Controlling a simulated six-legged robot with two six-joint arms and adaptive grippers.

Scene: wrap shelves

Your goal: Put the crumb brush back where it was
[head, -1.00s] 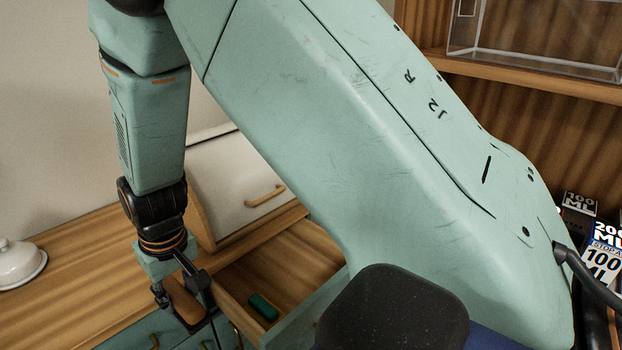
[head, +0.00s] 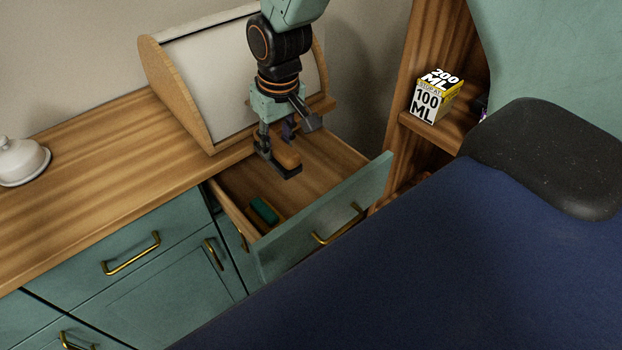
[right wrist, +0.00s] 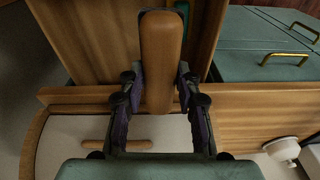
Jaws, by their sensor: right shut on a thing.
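The crumb brush shows as a brown wooden piece (head: 286,152) held in my right gripper (head: 280,158). In the right wrist view the brush (right wrist: 160,62) is long and rounded, between the two dark fingers of the gripper (right wrist: 160,88), which are shut on it. The bristles cannot be made out. The brush is above the open drawer (head: 335,222), over its back part, apart from the drawer floor as far as I can tell. My left gripper is not in view.
A small green object (head: 264,210) lies in the drawer's front left part; the rest of the drawer floor looks bare. A bread box (head: 225,75) stands on the counter behind. A white lidded dish (head: 22,160) is far left. A printed box (head: 434,95) sits on a shelf at right.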

